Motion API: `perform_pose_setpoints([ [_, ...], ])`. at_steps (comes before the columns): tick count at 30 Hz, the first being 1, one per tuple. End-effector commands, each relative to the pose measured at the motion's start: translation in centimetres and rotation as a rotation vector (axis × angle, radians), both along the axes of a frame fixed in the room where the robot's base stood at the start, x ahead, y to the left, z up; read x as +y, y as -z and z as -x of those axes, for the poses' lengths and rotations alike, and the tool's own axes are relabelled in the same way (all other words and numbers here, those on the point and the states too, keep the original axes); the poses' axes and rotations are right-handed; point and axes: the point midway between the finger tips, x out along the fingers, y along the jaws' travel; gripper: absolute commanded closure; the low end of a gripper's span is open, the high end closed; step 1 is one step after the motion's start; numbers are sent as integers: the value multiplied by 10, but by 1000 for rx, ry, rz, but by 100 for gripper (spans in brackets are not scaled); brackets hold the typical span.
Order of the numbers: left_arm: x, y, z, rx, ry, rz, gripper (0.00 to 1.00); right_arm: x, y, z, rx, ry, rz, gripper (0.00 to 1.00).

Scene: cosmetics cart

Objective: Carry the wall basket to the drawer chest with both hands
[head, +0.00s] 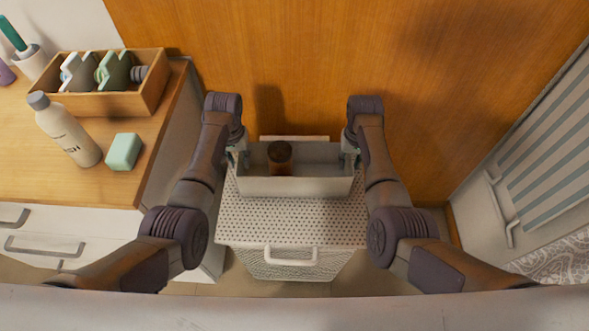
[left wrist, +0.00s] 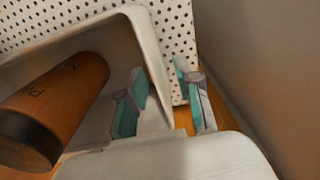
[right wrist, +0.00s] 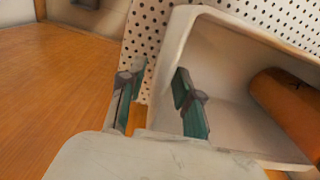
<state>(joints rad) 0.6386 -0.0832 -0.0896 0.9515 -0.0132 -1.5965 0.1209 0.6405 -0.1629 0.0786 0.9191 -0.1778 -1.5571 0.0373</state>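The wall basket (head: 295,186) is a pale open trough at the wooden wall, above the perforated box. A brown cylinder (head: 280,160) stands in it; its orange-brown side shows in the left wrist view (left wrist: 70,95). My left gripper (head: 238,158) is at the basket's left end, one finger inside and one outside the end wall. My right gripper (head: 349,158) straddles the right end wall likewise. Both wrist views show fingers apart with gaps beside the wall. The drawer chest (head: 115,192), with wooden top and white drawers, is on the left.
On the chest stand a wooden organizer (head: 112,103), a bottle (head: 66,130), a green block (head: 124,151) and a white cup (head: 33,63). The chest's front right top is clear. The perforated box (head: 300,225) has a handle. A striped towel (head: 555,140) hangs at right.

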Motion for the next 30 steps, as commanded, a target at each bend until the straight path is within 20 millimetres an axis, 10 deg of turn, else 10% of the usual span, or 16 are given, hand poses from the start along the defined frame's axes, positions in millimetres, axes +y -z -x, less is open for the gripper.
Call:
perform_pose_setpoints([
  [14, 0, 15, 0, -1, 0, 0, 67, 0, 15, 0, -1, 0, 0, 67],
  [21, 0, 15, 0, -1, 0, 0, 100, 0, 14, 0, -1, 0, 0, 100],
  [30, 0, 14, 0, -1, 0, 0, 100, 0, 14, 0, -1, 0, 0, 100],
])
